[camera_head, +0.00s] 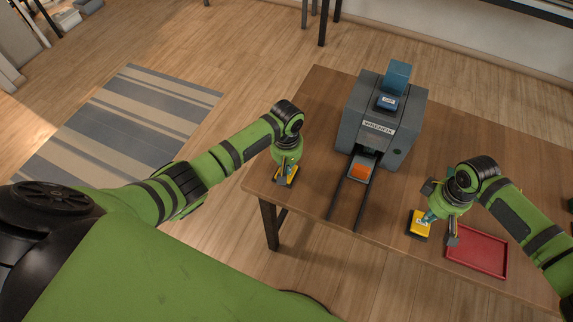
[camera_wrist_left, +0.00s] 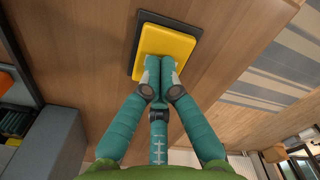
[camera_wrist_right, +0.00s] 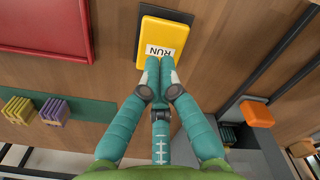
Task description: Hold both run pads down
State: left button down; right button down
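The left run pad (camera_head: 281,181), yellow on a dark base, lies near the table's left edge; it also shows in the left wrist view (camera_wrist_left: 168,42). My left gripper (camera_wrist_left: 160,66) is shut and empty, its fingertips together at the pad's near part. The right run pad (camera_head: 419,226), yellow with a white RUN label, lies left of a red tray; it also shows in the right wrist view (camera_wrist_right: 160,38). My right gripper (camera_wrist_right: 160,66) is shut and empty, its fingertips at the pad's labelled edge. Both seem to touch; how far the pads are pressed cannot be told.
The red tray (camera_head: 477,252) and a green strip (camera_wrist_right: 85,109) with small blocks are at right.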

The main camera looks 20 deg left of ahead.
pick_arm(q)
jog(key=shift+f, duration=0.1)
pick_arm(e)
jog(key=shift+f, duration=1.05)
pick_arm(q)
jog(key=shift+s, duration=0.1)
pick_arm(e)
jog(key=shift+f, duration=0.7)
jog(key=shift+r, duration=0.1)
notch_tip(320, 180, up, 7)
jog(key=shift+f, duration=0.1)
dwell(0.4)
